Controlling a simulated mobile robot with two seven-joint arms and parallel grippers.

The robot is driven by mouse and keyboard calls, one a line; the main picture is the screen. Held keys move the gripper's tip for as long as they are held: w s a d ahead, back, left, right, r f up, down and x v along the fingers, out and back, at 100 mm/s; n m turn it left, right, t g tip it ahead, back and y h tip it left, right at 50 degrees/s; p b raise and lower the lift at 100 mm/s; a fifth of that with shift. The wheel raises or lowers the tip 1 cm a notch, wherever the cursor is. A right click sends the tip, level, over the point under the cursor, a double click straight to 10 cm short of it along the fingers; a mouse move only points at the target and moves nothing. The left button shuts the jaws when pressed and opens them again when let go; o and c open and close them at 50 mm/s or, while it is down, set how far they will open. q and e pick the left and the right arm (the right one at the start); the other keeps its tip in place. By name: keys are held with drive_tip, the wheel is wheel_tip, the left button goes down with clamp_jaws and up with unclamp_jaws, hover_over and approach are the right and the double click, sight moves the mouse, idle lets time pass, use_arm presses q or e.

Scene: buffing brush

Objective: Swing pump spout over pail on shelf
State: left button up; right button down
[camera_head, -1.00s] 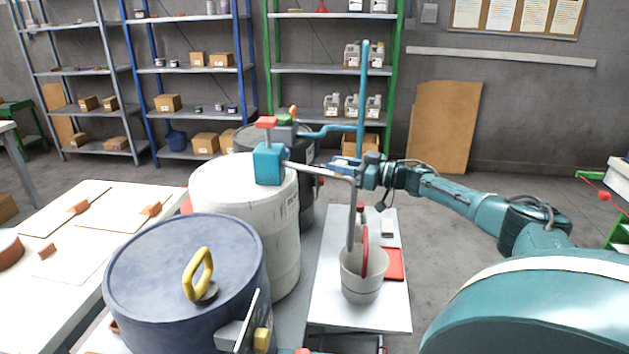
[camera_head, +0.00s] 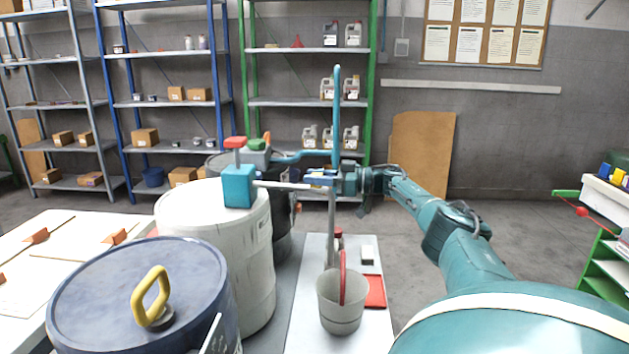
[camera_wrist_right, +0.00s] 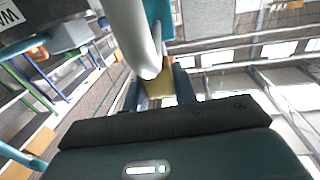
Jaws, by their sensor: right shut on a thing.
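The pump has a teal head (camera_head: 238,186) on the white drum (camera_head: 228,250). Its grey spout (camera_head: 283,185) runs right from the head, then bends down toward the pail. The pale grey pail (camera_head: 341,312), with a red upright handle (camera_head: 342,277), stands on the white shelf (camera_head: 305,310). The spout's lower end is at the pail's rear left rim; I cannot tell whether it is inside. My right gripper (camera_head: 322,178) is shut on the spout near its bend. The right wrist view shows the pale pipe (camera_wrist_right: 131,38) at the fingers (camera_wrist_right: 158,90). My left gripper is not in view.
A blue drum (camera_head: 150,290) with a yellow handle (camera_head: 151,297) stands in front. A dark drum (camera_head: 283,218) stands behind the white one. A red flat item (camera_head: 375,291) lies right of the pail. Open floor (camera_head: 420,235) lies farther right.

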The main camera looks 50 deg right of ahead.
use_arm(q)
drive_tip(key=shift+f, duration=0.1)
use_arm(e)
drive_tip(key=c, duration=1.1)
unclamp_jaws()
use_arm(q)
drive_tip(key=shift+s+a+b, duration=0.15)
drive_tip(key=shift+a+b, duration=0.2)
drive_tip(key=shift+b, duration=0.3)
use_arm(e)
drive_tip(key=v, duration=1.3)
drive_tip(key=shift+s, duration=0.1)
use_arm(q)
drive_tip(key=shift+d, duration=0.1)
